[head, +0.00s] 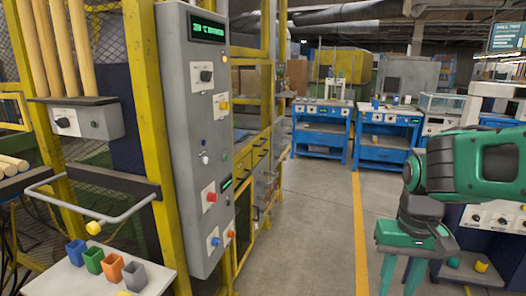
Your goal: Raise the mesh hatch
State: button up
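Wire mesh (108,45) shows behind the yellow frame at the left. A pale U-shaped handle bar (88,222) sticks out in front of a dark crossbar (110,181) at the lower left. I cannot tell for sure which mesh section is the hatch; its edges are partly hidden by the frame and wooden rods. My gripper (401,275) hangs at the lower right, pointing down, its green fingers apart and seemingly empty. It is far to the right of the mesh and handle, across the aisle.
A grey control cabinet (185,130) with knobs and buttons stands right of the mesh. A small table (70,281) with coloured cups is below the handle. Wooden rods (72,50) stand above. Blue workbenches (321,138) are at the back. Aisle floor (310,230) is clear.

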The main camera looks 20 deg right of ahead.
aim_at(251, 81)
jog(key=k, duration=0.8)
jog(key=z, duration=0.75)
jog(key=i, duration=2.05)
jog(key=u, duration=0.7)
